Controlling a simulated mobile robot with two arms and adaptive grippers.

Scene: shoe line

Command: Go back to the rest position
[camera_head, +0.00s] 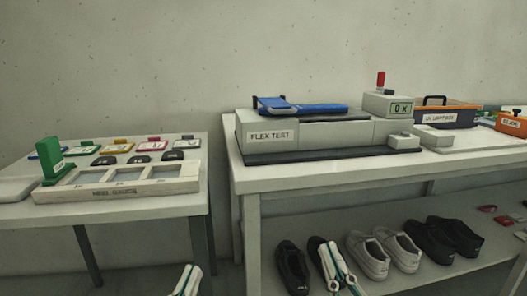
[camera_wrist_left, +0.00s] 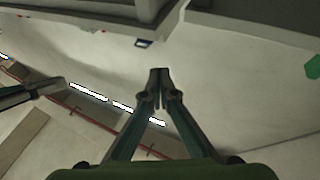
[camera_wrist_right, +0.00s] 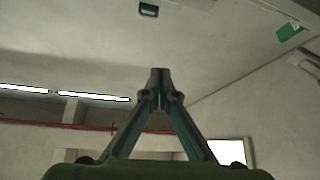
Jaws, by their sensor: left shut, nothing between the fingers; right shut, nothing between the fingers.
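My left gripper (camera_head: 187,280) shows at the bottom of the head view, in front of the gap between the two tables. Its fingers are closed together in the left wrist view (camera_wrist_left: 158,78), with nothing between them. My right gripper (camera_head: 338,270) is further right in the head view, in front of the lower shelf and the shoes. Its fingers also meet in the right wrist view (camera_wrist_right: 159,76) and hold nothing. Both wrist views look toward walls and ceiling, with no work objects near the fingertips.
The left table (camera_head: 130,208) bears a tray (camera_head: 118,193) with compartments, a green block (camera_head: 53,163) and heel pieces. The right table (camera_head: 300,178) bears the flex test machine (camera_head: 290,135) and a UV light box (camera_head: 447,116). Several shoes (camera_head: 368,256) stand on its lower shelf (camera_head: 330,225).

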